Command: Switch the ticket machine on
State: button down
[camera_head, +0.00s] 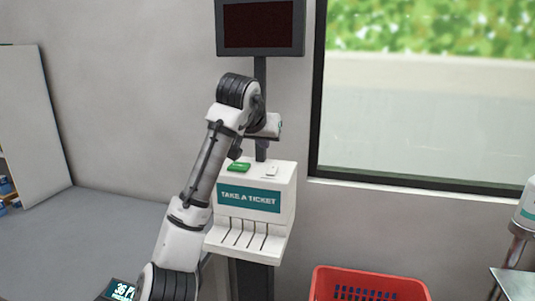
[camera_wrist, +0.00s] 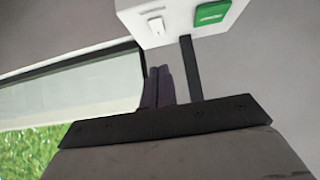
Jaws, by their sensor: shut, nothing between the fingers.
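The ticket machine (camera_head: 285,205) is a white box with a teal "TAKE A TICKET" panel and slots on its front, mounted on a dark post. Its top carries a green button (camera_head: 238,166) and a small white rocker switch (camera_head: 271,170). Both also show at the top of the wrist view, the switch (camera_wrist: 156,25) left of the green button (camera_wrist: 212,13). My gripper (camera_wrist: 160,69) is shut and empty, with its dark fingers just below the switch in the wrist view, apart from it. In the head view my arm's end is above the machine; the fingertips are hard to make out.
A dark screen (camera_head: 258,24) hangs above the machine on a post (camera_wrist: 190,65). A red basket (camera_head: 370,272) stands low at the right. A window (camera_head: 420,110) fills the right wall. A grey counter (camera_head: 85,235) lies at the left.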

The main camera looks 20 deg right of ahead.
jog(key=shift+v, duration=1.35)
